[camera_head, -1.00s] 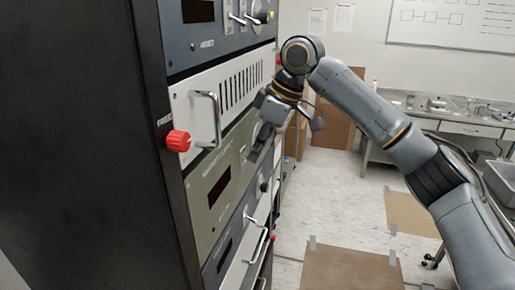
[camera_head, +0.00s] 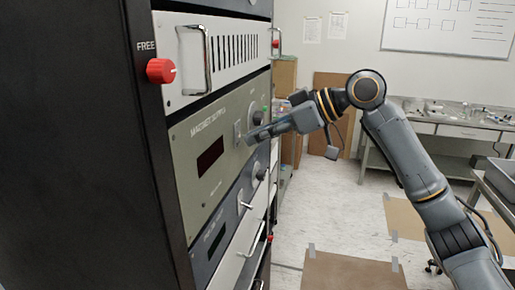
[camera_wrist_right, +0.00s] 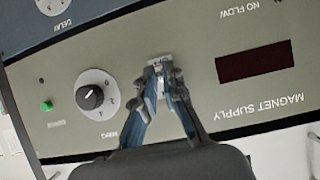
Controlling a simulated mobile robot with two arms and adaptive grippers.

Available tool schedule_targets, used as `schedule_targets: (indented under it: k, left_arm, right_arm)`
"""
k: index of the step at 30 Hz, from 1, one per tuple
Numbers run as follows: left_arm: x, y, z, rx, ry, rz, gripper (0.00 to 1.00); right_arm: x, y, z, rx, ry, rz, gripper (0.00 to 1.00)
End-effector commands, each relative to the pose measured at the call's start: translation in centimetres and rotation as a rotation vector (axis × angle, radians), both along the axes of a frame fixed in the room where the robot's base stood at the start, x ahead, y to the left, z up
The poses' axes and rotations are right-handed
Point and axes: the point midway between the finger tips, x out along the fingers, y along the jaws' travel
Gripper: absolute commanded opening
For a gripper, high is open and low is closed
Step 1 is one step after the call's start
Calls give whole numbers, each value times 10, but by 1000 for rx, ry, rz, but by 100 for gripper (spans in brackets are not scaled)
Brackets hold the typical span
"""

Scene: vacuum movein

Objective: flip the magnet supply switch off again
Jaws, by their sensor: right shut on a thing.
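The magnet supply panel (camera_head: 192,172) is an olive-grey front in the rack, lettered MAGNET SUPPLY, with a dark display (camera_head: 210,157). Its switch plate (camera_head: 238,132) is right of the display. My right gripper (camera_head: 250,137) reaches in from the right with its fingertips at that plate. In the wrist view the panel appears upside down, and my right gripper (camera_wrist_right: 163,80) is shut on the small switch (camera_wrist_right: 160,64). The fingertips cover most of the lever, so its position cannot be told. My left gripper is out of view.
A black rotary knob (camera_wrist_right: 90,97) and a green button (camera_wrist_right: 47,106) sit beside the switch. Above the panel are a red FREE knob (camera_head: 160,71) and a metal handle (camera_head: 194,60). A bench (camera_head: 455,130) stands behind right; the floor between is mostly clear.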

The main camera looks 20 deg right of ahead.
Motion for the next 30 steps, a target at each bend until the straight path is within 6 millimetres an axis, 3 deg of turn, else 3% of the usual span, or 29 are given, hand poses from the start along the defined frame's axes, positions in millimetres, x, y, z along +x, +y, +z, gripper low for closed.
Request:
schedule_targets:
  k: [1,9,28,30]
  left_arm:
    - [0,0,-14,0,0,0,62]
    - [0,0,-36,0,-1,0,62]
    - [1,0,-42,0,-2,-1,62]
    - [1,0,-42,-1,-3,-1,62]
  right_arm:
    - [0,-1,-7,32,-24,-3,0]
    - [0,-1,-8,141,-97,-3,0]
    - [0,-1,-6,183,-127,-3,0]
    - [0,-1,-6,183,-127,-3,19]
